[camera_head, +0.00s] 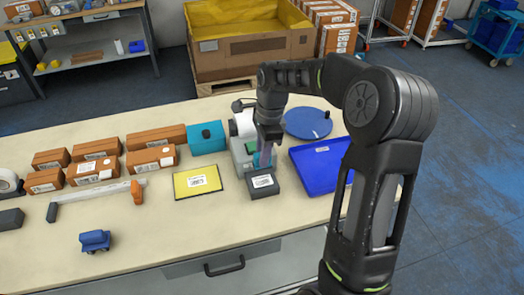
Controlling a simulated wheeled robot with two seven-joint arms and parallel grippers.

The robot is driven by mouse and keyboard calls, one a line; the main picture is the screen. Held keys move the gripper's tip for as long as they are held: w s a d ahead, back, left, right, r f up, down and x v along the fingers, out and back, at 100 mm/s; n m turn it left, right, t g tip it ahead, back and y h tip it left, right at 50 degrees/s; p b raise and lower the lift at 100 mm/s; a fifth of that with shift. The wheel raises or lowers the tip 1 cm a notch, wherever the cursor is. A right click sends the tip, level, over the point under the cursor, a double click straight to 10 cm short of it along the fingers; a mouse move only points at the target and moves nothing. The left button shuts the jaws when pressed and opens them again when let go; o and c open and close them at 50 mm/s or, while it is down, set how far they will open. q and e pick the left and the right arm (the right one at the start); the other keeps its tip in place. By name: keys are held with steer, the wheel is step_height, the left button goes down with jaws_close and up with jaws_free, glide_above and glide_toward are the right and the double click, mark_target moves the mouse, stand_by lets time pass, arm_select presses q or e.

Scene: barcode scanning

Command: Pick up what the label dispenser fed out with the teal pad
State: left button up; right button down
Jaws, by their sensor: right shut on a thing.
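The label dispenser (241,150) is a grey machine with a white roll, standing at the middle of the table. A white printed label (262,181) lies on its dark front block. My right gripper (266,148) points down just above and behind that label, close against the dispenser. It is shut on the teal pad (257,160), which is small and partly hidden by the fingers. I cannot tell whether the pad touches the label; they look slightly apart. My left gripper is not in view.
A blue tray (296,161) and a round blue disc (307,123) lie right of the dispenser. A yellow board (197,181) lies left. Several brown boxes (152,160), a teal box (207,137) and a blue toy-like cart (95,240) are further left. The front middle table is clear.

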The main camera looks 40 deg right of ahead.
steer(key=shift+s+a+r, duration=0.15)
steer(key=shift+w+d+f, duration=0.2)
steer(key=shift+f, duration=0.25)
steer(key=shift+s+f+b, duration=0.1)
steer(key=shift+f+b, duration=0.5)
steer(key=shift+b, duration=0.1)
steer(key=shift+f+b, duration=1.4)
steer(key=shift+f, duration=0.6)
steer(key=shift+f+b, duration=0.4)
steer(key=shift+f, duration=0.25)
steer(key=shift+r+p, duration=2.6)
steer(key=shift+r, duration=1)
